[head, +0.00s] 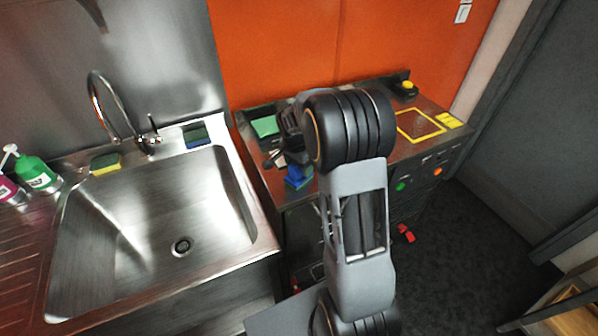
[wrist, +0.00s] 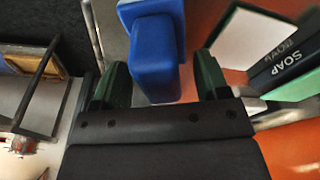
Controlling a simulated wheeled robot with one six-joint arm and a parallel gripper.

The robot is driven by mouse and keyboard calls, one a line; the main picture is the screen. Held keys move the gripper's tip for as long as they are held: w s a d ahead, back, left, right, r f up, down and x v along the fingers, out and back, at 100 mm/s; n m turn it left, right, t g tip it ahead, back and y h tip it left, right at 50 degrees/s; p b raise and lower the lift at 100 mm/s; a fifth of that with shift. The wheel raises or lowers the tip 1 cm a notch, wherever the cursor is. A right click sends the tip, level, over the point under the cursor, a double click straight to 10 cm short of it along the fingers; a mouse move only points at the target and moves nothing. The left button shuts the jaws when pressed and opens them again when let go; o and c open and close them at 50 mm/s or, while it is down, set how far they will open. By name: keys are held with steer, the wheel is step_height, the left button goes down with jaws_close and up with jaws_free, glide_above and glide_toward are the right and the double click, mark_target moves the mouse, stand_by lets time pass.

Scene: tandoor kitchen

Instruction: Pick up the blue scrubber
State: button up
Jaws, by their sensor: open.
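The blue scrubber (head: 298,176) is a blocky blue thing at the near left edge of the steel counter right of the sink. In the wrist view the blue scrubber (wrist: 155,58) shows at the top middle, with a wider upper part and a narrower block below. My gripper (wrist: 161,78) is open, its two dark green fingers on either side of the scrubber's narrower block, with a gap at the right. In the head view my gripper (head: 280,157) is beside the scrubber, partly hidden by my arm. Contact between fingers and scrubber cannot be told.
A green-topped item (head: 264,127) sits behind my gripper. A soap box (wrist: 285,65) shows at the right of the wrist view. The steel sink (head: 150,290) is at left, with a yellow sponge (head: 105,163) and a blue-and-green sponge (head: 196,136) on its back ledge. A yellow-outlined square (head: 420,138) marks clear counter.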

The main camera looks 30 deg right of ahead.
steer(key=shift+d+f, duration=0.1)
steer(key=shift+f, duration=0.45)
steer(key=shift+c, duration=0.3)
steer(key=c, duration=1.1)
steer(key=shift+o, duration=0.2)
steer(key=shift+r, duration=0.1)
steer(key=shift+w+r, duration=0.1)
steer(key=shift+r, duration=0.45)
steer(key=s+d+r+b, duration=0.2)
steer(key=s+d+r, duration=0.2)
steer(key=s+r, duration=0.7)
steer(key=s, duration=0.2)
steer(key=shift+s+r+b, duration=0.3)
steer(key=shift+r+b, duration=0.1)
